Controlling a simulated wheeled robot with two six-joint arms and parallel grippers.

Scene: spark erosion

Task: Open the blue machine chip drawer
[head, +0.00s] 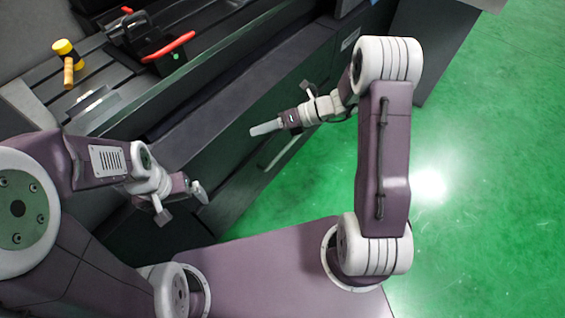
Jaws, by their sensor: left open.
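The dark machine front runs diagonally across the head view. Low on it is a dark panel (236,190) with a pale bar handle (284,148), which looks like the chip drawer; I cannot tell whether it is shut. No blue shows clearly on it. My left gripper (201,192) is open and empty, in front of the machine, to the left of the handle. My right gripper (264,128) appears above and left of the handle in the picture, seen edge-on, so its opening is hidden. Neither gripper is visibly touching the handle.
On the machine bed lie a yellow-headed mallet (65,50) and a clamp with a red handle (168,46). The green floor (480,180) is clear at the right. My purple base lies below.

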